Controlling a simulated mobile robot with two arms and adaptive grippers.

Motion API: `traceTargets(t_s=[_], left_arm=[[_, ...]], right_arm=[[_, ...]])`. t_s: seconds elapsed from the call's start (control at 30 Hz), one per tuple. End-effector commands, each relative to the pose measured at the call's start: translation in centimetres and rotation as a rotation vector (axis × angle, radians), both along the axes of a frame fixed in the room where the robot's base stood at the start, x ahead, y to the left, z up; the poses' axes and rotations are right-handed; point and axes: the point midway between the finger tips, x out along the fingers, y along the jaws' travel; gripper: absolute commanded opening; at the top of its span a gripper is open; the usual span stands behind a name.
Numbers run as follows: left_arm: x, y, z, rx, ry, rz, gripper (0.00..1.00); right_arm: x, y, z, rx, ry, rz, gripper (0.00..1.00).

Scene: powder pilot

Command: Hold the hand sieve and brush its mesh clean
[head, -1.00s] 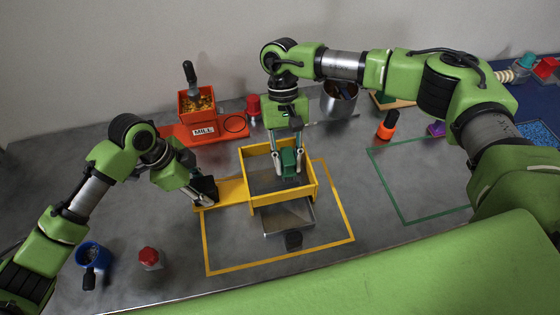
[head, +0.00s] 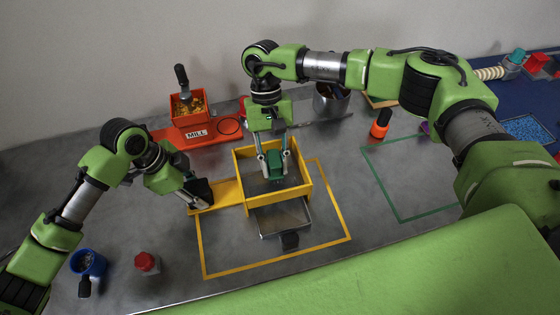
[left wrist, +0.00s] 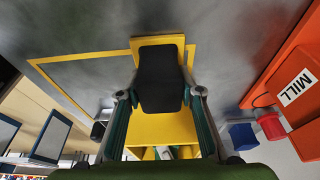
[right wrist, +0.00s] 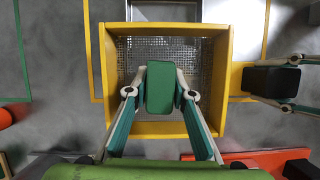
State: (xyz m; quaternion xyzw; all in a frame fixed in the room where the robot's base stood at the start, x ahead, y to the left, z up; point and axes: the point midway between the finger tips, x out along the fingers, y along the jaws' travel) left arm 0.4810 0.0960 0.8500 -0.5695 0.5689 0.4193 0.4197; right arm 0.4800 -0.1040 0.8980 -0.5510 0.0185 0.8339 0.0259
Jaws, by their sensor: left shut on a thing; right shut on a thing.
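The hand sieve is a yellow square frame (head: 282,206) with grey mesh (right wrist: 211,65) inside. A yellow plate (head: 221,193) runs left from it to a black grip (left wrist: 160,75). My left gripper (head: 197,193) is shut on that grip. My right gripper (head: 271,166) comes down inside the frame, shut on the green brush (right wrist: 160,88). The brush is over the mesh; its bristles are hidden, so I cannot tell whether they touch. A grey tray (head: 287,220) with a black handle shows under the sieve's front side.
A yellow outline (head: 346,214) surrounds the sieve area. An orange mill (head: 190,120) stands behind left, a metal pot (head: 331,104) behind right. A blue cup (head: 89,264) and red-capped jar (head: 147,263) are front left. The green outline (head: 378,181) at right encloses mostly bare table.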

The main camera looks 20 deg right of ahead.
Motion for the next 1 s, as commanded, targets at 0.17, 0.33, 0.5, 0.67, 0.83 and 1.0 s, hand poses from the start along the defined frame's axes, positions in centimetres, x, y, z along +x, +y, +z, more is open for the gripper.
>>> traceTargets(t_s=[0.17, 0.33, 0.5, 0.67, 0.83, 1.0], left_arm=[[0.0, 0.0, 0.0, 0.001, 0.001, 0.0, 0.0], [-0.1, 0.0, 0.0, 0.001, 0.002, -0.001, 0.0], [-0.1, 0.0, 0.0, 0.0, 0.002, -0.002, 0.0], [-0.1, -0.1, 0.0, -0.001, 0.003, -0.002, 0.0], [-0.1, -0.1, 0.0, -0.002, 0.002, -0.003, 0.0], [-0.1, -0.1, 0.0, -0.003, 0.002, -0.003, 0.0]], right_arm=[[0.0, 1.6, -0.1, 0.002, 0.0, 0.001, 0.0], [0.0, 2.5, -0.2, 0.002, 0.0, 0.001, 0.0], [0.0, 3.4, -0.3, 0.002, 0.0, 0.002, 0.0], [0.0, 4.8, -0.3, 0.003, 0.0, 0.002, 0.0], [0.0, 5.2, -0.3, 0.002, 0.0, 0.0, 0.0], [0.0, 5.1, -0.3, 0.002, 0.0, 0.0, 0.0]])
